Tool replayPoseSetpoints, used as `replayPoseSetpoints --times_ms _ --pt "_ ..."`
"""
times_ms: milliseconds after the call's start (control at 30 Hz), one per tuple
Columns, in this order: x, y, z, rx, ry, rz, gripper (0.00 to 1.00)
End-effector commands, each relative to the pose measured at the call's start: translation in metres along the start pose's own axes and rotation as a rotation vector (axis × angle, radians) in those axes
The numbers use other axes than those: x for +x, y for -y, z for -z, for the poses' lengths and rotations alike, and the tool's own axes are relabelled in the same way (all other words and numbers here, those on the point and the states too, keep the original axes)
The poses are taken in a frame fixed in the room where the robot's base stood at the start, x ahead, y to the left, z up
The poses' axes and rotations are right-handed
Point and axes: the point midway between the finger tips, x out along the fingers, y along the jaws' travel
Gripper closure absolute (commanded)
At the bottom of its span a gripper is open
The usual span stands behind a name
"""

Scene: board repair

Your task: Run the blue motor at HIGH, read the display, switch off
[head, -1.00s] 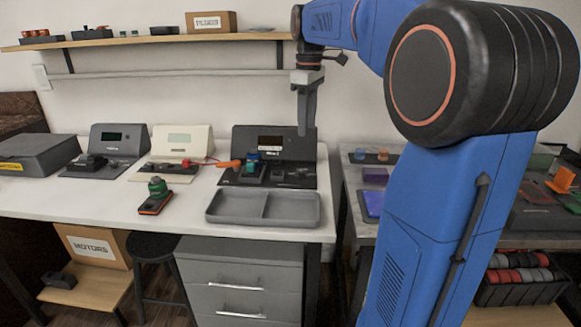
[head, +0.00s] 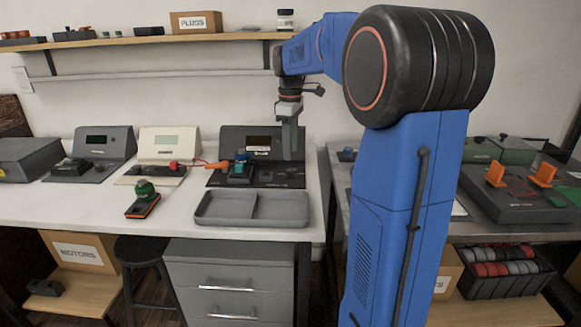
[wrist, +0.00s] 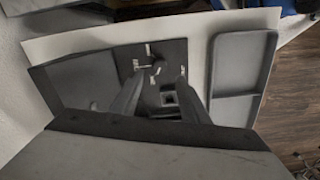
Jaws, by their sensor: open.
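The blue motor (head: 240,165) sits upright on the left part of the base of the dark test station (head: 222,140). The station's small display (head: 258,141) is dark amber, its reading too small to make out. My gripper (head: 291,158) hangs pointing down over the right part of the station. In the wrist view my gripper's fingers (wrist: 162,82) are spread apart, with nothing between them. A dark round knob (wrist: 157,68) with white labels around it shows on the panel between the fingertips. The label words are not legible. I cannot tell whether the fingers touch the panel.
A grey two-part tray (head: 252,222) lies in front of the station. A cream station (head: 170,145) and another dark station (head: 105,145) stand farther left. A shelf (head: 140,40) runs above the bench.

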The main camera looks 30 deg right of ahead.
Motion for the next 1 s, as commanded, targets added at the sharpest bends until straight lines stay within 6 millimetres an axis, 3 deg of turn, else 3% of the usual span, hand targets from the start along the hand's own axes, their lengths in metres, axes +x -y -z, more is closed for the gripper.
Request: replayPoseSetpoints --times_ms 200,400,867,1000 --pt "0.038 0.001 0.000 0.000 0.001 0.002 0.59" --pt "0.062 0.000 0.000 0.000 0.001 0.001 0.59" --pt "0.072 0.000 0.000 0.000 0.000 0.000 0.59" --pt "0.071 0.000 0.000 0.000 0.000 0.000 0.92"
